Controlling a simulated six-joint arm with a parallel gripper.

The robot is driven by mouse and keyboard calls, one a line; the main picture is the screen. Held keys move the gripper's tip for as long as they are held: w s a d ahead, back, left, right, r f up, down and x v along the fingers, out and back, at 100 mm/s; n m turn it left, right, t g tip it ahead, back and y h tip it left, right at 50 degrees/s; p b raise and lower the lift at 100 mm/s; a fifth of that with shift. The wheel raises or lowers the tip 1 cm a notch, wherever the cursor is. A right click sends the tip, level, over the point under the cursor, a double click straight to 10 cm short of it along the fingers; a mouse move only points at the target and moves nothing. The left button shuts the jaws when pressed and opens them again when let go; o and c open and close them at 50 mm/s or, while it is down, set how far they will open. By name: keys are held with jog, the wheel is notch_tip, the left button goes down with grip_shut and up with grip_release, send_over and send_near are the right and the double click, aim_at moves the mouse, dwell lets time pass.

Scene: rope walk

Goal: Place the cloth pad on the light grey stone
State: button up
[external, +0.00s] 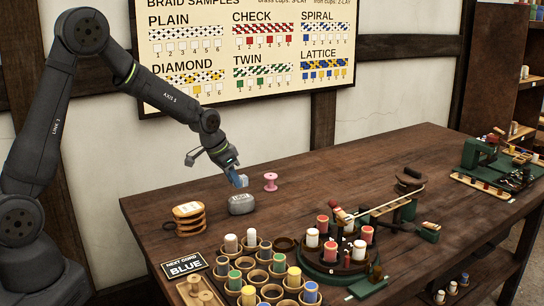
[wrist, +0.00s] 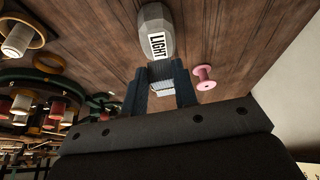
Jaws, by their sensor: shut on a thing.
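The light grey stone (external: 241,204) sits on the wooden table with a white label. In the wrist view the stone (wrist: 155,32) is just beyond my fingertips and its label reads LIGHT. My gripper (external: 238,180) is above the stone, pointing down, with blue fingers. It is shut on a small pale grey piece, the cloth pad (wrist: 161,88), which shows between the two fingers in the wrist view. The pad is mostly hidden by the fingers in the external view. I cannot tell whether it touches the stone.
A pink spool (external: 271,182) stands right of the stone. A tan-and-black stack (external: 188,215) is to its left. A rack of cups with bobbins (external: 249,266) and a round green braiding stand (external: 330,262) are nearer the front. Bare table lies around the stone.

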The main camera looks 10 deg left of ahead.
aim_at(238, 198)
jog(key=shift+f, duration=1.8)
jog(key=shift+f, duration=0.1)
jog(key=o, duration=0.9)
jog(key=shift+o, duration=0.2)
jog(key=shift+s+a+r, duration=0.1)
jog(key=shift+r, duration=0.35)
jog(key=v, duration=1.1)
